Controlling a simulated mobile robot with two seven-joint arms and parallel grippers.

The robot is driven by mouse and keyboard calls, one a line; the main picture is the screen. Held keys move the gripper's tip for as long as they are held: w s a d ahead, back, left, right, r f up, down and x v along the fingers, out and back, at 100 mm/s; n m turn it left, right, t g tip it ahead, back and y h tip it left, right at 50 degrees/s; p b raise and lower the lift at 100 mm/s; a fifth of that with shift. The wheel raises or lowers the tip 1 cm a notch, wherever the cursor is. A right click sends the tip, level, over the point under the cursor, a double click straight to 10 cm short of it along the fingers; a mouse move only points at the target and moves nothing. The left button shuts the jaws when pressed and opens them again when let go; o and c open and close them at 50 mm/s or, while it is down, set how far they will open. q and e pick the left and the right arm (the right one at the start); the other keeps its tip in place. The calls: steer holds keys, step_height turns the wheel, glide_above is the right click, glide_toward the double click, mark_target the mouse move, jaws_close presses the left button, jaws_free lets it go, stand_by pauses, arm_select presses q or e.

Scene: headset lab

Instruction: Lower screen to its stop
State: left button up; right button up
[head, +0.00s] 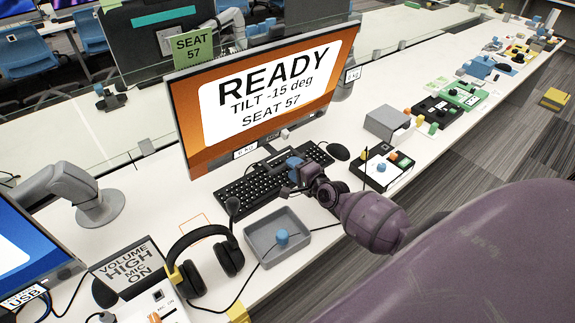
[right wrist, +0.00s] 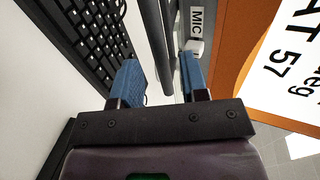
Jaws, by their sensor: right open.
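The screen (head: 262,92) stands over the white desk with an orange picture reading "READY, TILT -15 deg, SEAT 57". My right gripper (head: 293,165) is in front of the screen's lower edge, above the keyboard. In the right wrist view the gripper (right wrist: 160,66) is open, its two blue fingers apart. The dark lower edge of the screen and a dark bar run beyond and between the fingertips; I cannot tell whether they touch. A small pale tab on that edge (right wrist: 195,47) shows near the right finger, beside a "MIC" label. My left gripper is out of view.
A black keyboard (head: 262,190) lies under the gripper, with a mouse (head: 339,151) to its right. A grey tray (head: 277,238) and a headset (head: 205,260) are in front. A grey stand (head: 387,121) and a black box with buttons (head: 383,168) are to the right.

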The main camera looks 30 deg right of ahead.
steer(key=shift+x, duration=1.75)
jaws_close()
